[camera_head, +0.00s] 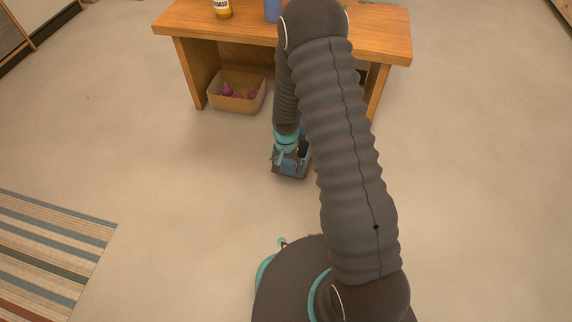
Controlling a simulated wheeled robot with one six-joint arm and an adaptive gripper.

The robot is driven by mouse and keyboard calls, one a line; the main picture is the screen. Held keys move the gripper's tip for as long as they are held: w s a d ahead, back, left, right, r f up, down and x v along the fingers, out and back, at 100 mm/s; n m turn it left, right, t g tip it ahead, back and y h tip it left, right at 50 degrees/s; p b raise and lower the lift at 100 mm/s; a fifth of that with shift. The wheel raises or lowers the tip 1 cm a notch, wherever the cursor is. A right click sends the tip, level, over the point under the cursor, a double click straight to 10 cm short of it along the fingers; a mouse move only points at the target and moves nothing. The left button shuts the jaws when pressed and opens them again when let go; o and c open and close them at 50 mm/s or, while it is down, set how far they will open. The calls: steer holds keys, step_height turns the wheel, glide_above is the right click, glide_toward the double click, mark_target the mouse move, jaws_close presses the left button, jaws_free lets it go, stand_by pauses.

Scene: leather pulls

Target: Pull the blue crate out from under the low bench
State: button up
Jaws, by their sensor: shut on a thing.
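The blue crate (291,172) is on the floor, with its front part showing out in front of the low wooden bench (375,33). My arm hides much of it, so I cannot tell how far back it reaches. My gripper (283,158) points down at the crate's front and is shut on it. The exact grip point, and any pull there, is too small and covered to make out.
A tan bin (237,104) with purple things inside stands under the bench at left. A yellow-labelled bottle (222,9) and a blue object (272,10) stand on the bench top. A striped rug (50,250) lies at lower left. The floor in front is clear.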

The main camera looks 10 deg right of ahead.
steer(key=shift+s+d, duration=0.1)
steer(key=shift+s, duration=0.05)
steer(key=o, duration=1.8)
steer(key=shift+c, duration=0.2)
steer(key=shift+r, duration=0.1)
steer(key=shift+r, duration=0.25)
step_height(320, 180, up, 11)
steer(key=shift+r, duration=0.15)
step_height(320, 180, down, 12)
